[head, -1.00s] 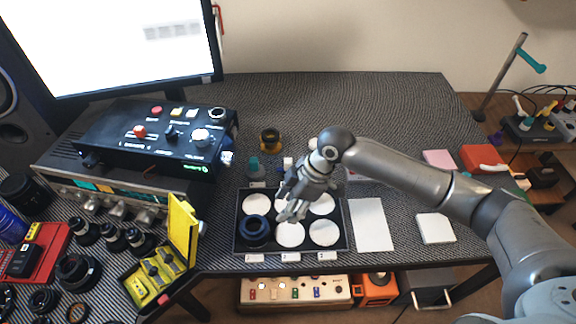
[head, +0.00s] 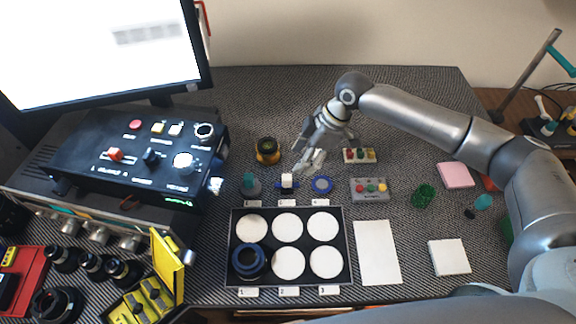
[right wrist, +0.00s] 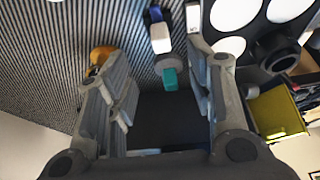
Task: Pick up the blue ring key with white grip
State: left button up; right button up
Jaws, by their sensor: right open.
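The blue ring key with white grip (head: 287,183) stands on the dark mat behind the tray, in the middle of a short row. In the right wrist view its white grip (right wrist: 161,38) and some blue show between my fingers' lines, at the top. My right gripper (head: 308,162) is open and empty, above and just behind the row. In the right wrist view the open fingers (right wrist: 162,75) frame the teal grip. My left gripper is not in view.
A black tray (head: 232,262) with white discs and a dark blue-rimmed lens part (head: 250,261) stands in front. An orange-and-black part (head: 267,150) sits behind the row. A small button box (head: 370,189) is at right. The control box (head: 140,155) stands at left.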

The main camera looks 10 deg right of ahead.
aim_at(288, 177)
jog(key=x, duration=0.4)
jog(key=shift+s+a+f+p, duration=0.15)
jog(key=shift+a+f+p, duration=0.15)
jog(key=shift+a+f, duration=0.1)
jog(key=shift+f, duration=0.2)
jog(key=shift+w+a+f, duration=0.1)
jog(key=shift+w+f, duration=0.1)
jog(key=shift+f, duration=0.15)
jog(key=p+x, duration=0.1)
jog(key=x, duration=0.2)
jog(key=shift+a+f, duration=0.15)
jog(key=shift+a, duration=0.1)
jog(key=shift+w+a+f, duration=0.1)
jog(key=shift+a+f, duration=0.05)
jog(key=shift+f, duration=0.35)
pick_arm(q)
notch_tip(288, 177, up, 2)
pick_arm(e)
jog(key=c, duration=0.6)
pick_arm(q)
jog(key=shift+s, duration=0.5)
pick_arm(e)
grip_shut()
